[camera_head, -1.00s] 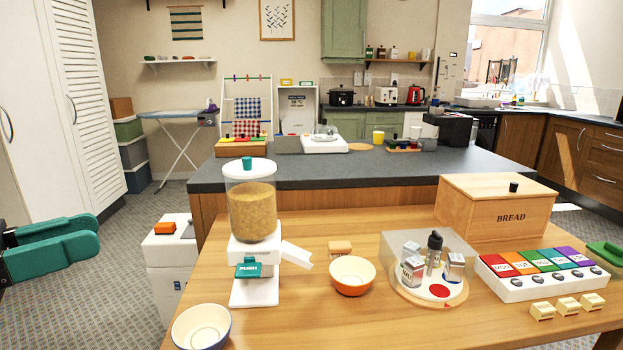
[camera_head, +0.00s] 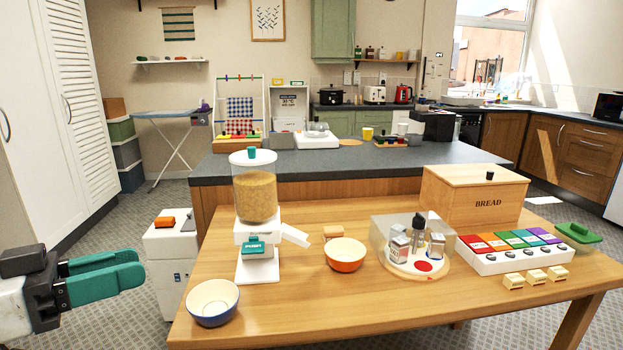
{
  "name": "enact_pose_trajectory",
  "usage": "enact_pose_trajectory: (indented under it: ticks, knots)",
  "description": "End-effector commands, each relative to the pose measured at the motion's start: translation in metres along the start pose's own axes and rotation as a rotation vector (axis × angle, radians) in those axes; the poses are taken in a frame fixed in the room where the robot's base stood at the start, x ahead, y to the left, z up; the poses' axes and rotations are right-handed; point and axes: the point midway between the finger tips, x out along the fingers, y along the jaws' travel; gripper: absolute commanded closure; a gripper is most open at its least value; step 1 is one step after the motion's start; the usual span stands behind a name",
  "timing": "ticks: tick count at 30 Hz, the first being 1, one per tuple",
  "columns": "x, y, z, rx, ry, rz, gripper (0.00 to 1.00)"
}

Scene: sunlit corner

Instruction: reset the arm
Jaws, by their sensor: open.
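My gripper (camera_head: 142,268) shows at the left edge, with two teal fingers pointing right and a dark body behind them. The fingers are apart, and nothing is seen between them. It is over the floor, to the left of the wooden table (camera_head: 300,300) and touching nothing that I can see. The white cabinet (camera_head: 172,248) stands just to the right of the fingertips.
The table holds a cereal dispenser (camera_head: 256,200), a blue-rimmed bowl (camera_head: 212,302), an orange bowl (camera_head: 345,255), a spice turntable (camera_head: 440,268), a bread box (camera_head: 475,200) and a colored button panel (camera_head: 510,257). A grey counter (camera_head: 340,170) stands behind. Carpet is open at the left.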

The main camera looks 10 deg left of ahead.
Motion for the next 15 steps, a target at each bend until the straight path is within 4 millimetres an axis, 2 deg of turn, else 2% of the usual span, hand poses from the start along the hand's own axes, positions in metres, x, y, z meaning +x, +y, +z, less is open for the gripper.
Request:
enact_pose_trajectory:
  ticks: [8,11,15]
  knots:
    - [0.070,-0.001,0.068,-0.139,-0.139,0.007,0.57]
    - [0.108,0.004,0.107,-0.212,-0.220,0.005,0.57]
    - [0.172,0.026,0.176,-0.328,-0.376,-0.007,0.57]
